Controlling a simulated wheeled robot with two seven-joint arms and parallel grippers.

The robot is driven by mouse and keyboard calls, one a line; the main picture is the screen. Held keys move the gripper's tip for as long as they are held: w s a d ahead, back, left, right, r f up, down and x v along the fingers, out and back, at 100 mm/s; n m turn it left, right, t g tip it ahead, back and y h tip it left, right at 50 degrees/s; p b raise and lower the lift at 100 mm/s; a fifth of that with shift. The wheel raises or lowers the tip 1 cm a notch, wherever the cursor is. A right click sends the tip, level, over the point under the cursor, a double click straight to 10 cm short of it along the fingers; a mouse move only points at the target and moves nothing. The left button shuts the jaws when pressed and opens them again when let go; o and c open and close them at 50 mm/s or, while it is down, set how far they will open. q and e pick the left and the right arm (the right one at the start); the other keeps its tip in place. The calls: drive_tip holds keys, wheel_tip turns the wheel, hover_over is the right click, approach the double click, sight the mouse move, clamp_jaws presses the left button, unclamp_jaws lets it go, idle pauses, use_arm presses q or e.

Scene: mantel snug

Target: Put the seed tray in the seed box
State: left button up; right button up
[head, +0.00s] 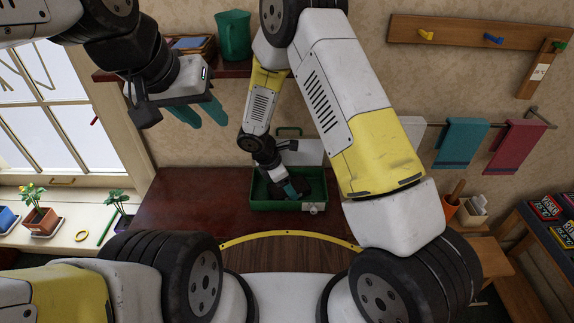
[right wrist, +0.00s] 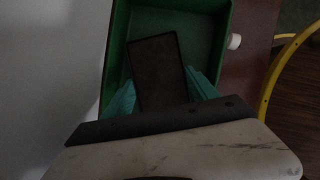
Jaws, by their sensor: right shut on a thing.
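The seed box (head: 262,205) is an open green box on the dark red-brown surface in the middle of the head view. It also fills the upper part of the right wrist view (right wrist: 218,60). The seed tray (right wrist: 158,68) is a flat dark rectangle between the teal fingers of my right gripper (right wrist: 160,96), which is shut on it. The tray lies within the box's outline; I cannot tell whether it touches the floor. In the head view my right gripper (head: 291,189) reaches into the box area. My left gripper (head: 199,112) is raised at the upper left, open and empty.
The dark surface (head: 180,200) left of the box is clear. A shelf above holds a green jug (head: 234,35). Potted plants (head: 40,220) stand on the windowsill at left. Towels (head: 461,142) hang at right. A yellow curved strip (head: 290,233) lies in front.

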sight(279, 189)
drive_tip(key=shift+f, duration=0.15)
drive_tip(key=o, duration=1.6)
drive_tip(key=shift+v, duration=3.9)
drive_tip(key=shift+w, duration=0.1)
